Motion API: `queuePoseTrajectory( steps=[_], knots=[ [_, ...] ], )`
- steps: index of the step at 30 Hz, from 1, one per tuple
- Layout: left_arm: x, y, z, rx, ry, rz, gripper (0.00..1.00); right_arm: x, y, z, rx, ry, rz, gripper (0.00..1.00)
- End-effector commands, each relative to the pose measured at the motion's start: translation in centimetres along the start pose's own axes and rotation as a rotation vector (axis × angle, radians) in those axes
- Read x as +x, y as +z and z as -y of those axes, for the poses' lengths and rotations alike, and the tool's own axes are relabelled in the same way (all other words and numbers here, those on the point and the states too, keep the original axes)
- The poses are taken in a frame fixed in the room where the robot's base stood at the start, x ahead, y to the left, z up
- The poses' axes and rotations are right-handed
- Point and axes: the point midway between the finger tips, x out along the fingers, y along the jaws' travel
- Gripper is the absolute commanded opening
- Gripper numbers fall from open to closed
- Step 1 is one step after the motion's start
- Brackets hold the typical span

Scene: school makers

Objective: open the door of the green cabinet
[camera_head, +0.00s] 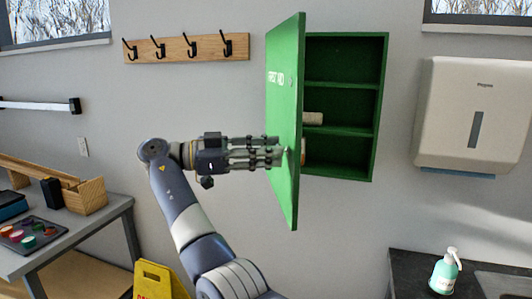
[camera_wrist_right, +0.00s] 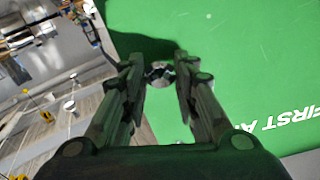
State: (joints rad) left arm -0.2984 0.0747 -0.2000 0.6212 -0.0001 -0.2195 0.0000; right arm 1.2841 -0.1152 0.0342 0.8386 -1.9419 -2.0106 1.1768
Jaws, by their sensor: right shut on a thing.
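The green cabinet (camera_head: 378,110) hangs on the wall with its door (camera_head: 284,105) swung well open toward me, on the left side. The door carries white "FIRST AID" lettering, which also shows on the green door in the right wrist view (camera_wrist_right: 245,65). Shelves inside are visible, with a few small items on them. My right gripper (camera_head: 280,155) is at the door's front face. It is shut on the round metal knob (camera_wrist_right: 160,72), which shows between its fingertips in the right wrist view. My left gripper is not in view.
A white towel dispenser (camera_head: 470,115) is on the wall at right, above a dark counter with a soap bottle (camera_head: 445,272). A hook rail (camera_head: 187,48) is at left. A grey table (camera_head: 115,215) and a yellow floor sign (camera_head: 158,280) stand lower left.

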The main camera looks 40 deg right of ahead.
Motion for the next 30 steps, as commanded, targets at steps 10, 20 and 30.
queuePoseTrajectory(
  steps=[10,20,30],
  knots=[
    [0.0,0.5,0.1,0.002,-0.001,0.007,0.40,0.1,0.0,0.0,0.001,0.002,0.001,0.34],
    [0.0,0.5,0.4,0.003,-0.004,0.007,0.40,0.0,0.0,0.0,0.000,0.000,0.001,0.48],
    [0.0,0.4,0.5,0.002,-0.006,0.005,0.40,0.1,-3.6,0.8,0.004,0.001,0.002,0.48]
  ],
)
